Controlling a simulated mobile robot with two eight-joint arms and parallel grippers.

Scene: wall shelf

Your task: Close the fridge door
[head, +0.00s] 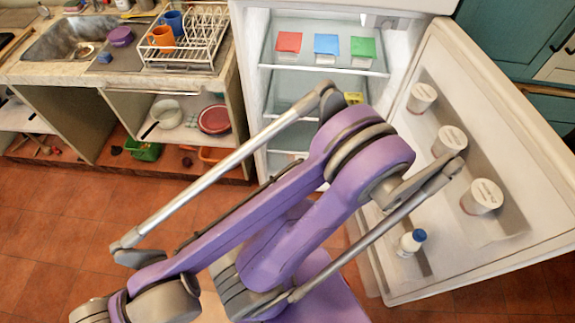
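The fridge (255,60) stands at the back centre, and its inside is exposed. Its white door (520,130) is wide open and swung out to the right, with its inner side facing me. The door shelves hold several white tubs, such as one at the top (422,98), and a bottle with a blue cap (411,242). My purple arm links cover the middle of the view and hide the lower fridge and part of the door's hinge side. Neither gripper can be seen, and I cannot tell whether my arm touches the door.
Red (289,43), blue (326,45) and green (363,48) boxes stand on a fridge shelf. A counter with a sink (70,40) and dish rack (185,45) is at the left. Teal cabinets (510,35) stand behind the door. The tiled floor (70,240) at the lower left is clear.

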